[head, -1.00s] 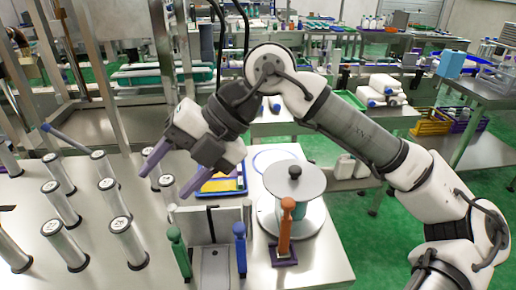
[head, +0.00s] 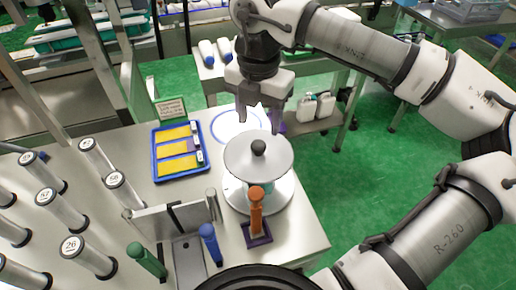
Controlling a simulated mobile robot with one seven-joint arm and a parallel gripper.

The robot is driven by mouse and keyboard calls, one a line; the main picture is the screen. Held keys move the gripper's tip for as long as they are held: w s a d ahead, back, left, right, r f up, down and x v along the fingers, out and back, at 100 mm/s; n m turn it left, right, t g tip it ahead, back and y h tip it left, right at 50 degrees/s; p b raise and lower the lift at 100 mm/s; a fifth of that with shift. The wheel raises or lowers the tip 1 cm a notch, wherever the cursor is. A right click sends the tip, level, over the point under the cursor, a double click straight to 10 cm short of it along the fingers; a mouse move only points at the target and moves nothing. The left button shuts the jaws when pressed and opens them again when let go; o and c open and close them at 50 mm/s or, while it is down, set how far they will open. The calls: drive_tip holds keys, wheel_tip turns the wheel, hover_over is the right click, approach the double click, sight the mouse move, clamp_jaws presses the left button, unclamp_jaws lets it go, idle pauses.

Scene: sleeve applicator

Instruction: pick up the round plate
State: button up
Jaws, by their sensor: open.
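The round plate (head: 237,158) is a grey disc with a black knob (head: 258,148) at its centre. It lies level on top of a stand with a wide white round base (head: 284,195), on the metal table. The plate hides most of what is under it. My gripper (head: 259,125) points downward just beyond the plate's far edge in the picture. Its two fingers are apart with nothing between them. I cannot tell exactly how high the fingertips are above the plate.
An orange-handled tool (head: 256,212) stands upright close in front of the plate. Blue (head: 209,242) and green (head: 146,260) handles stand by a metal fixture (head: 170,222). A blue tray (head: 155,165) is to the left. Several numbered cylinders (head: 88,257) stand further left. A blue ring marking (head: 222,125) lies beyond the plate.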

sight(259, 144)
drive_tip(key=shift+w+f+p, duration=0.1)
drive_tip(key=shift+f+p, duration=1.1)
drive_tip(key=shift+f, duration=2.1)
drive_tip(key=c, duration=1.1)
drive_tip(key=shift+c, duration=0.4)
drive_tip(key=shift+r, duration=0.15)
